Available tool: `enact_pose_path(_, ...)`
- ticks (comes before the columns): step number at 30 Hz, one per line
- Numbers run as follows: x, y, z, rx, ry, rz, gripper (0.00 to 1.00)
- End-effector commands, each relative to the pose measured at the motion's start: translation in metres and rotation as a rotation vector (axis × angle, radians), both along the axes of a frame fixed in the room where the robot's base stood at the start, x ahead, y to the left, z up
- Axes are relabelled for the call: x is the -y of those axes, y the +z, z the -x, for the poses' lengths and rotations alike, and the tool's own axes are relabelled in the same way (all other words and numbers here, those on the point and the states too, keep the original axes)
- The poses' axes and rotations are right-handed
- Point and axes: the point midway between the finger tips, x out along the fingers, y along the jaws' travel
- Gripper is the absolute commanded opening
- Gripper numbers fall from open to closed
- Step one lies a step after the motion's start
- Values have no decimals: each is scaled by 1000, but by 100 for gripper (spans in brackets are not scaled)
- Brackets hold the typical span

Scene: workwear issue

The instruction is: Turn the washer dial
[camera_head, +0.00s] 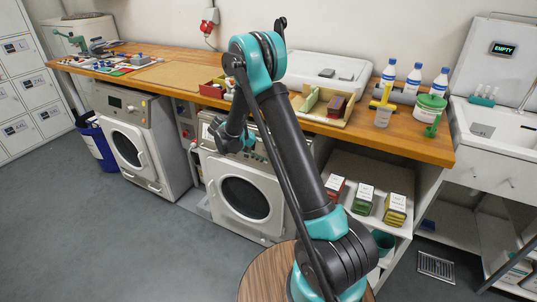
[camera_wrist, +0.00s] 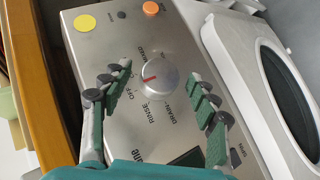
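The washer dial (camera_wrist: 160,72) is a round silver knob with a red pointer mark on a metal control panel, in the middle of the wrist view. The mark points left in that view; printed words around the dial include OFF, RINSE and DRAIN. My gripper (camera_wrist: 159,79) is open, with one green-padded finger on each side of the dial and a visible gap to it on both sides. In the head view my gripper (camera_head: 240,143) is at the panel of the right-hand washer (camera_head: 238,212), partly hiding it. The dial cannot be made out there.
A yellow button (camera_wrist: 85,23) and an orange button (camera_wrist: 151,8) sit on the panel near the dial. The wooden counter (camera_head: 170,78) runs above the washers and holds a red bin (camera_head: 212,90). A second washer (camera_head: 138,140) stands to the left. Open floor lies in front.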

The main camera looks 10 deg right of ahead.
Motion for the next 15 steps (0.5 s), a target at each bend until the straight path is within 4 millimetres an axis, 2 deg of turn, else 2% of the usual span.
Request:
enact_pose_path(9, -2, 2, 0, 0, 0, 0, 61)
enact_pose_path(15, -23, 19, 1, 0, 2, 0, 61)
